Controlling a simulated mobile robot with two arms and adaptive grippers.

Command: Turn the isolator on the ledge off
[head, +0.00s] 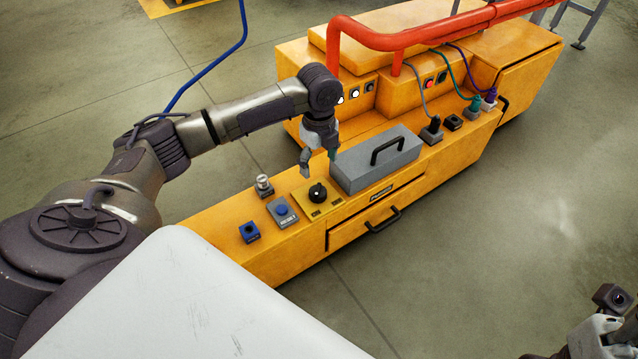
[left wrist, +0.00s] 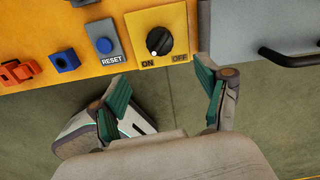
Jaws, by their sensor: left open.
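The isolator is a black rotary knob (head: 318,193) on a yellow plate on the orange ledge. In the left wrist view the knob (left wrist: 159,40) has ON printed at its lower left and OFF at its lower right. Its white mark sits at the lower left, towards ON. My left gripper (head: 319,158) is open and empty above the plate, pointing down. In the left wrist view its fingers (left wrist: 160,85) are spread to either side below the knob, apart from it. Part of my right arm shows at the lower right of the head view; its fingers are not clear.
A grey box (head: 376,158) with a black handle stands close right of the plate. Left of it are a blue RESET button (head: 281,209), a blue socket-like block (head: 249,231) and a silver-topped switch (head: 264,184). A red pipe (head: 400,40) runs behind. Plugs with cables stand farther right.

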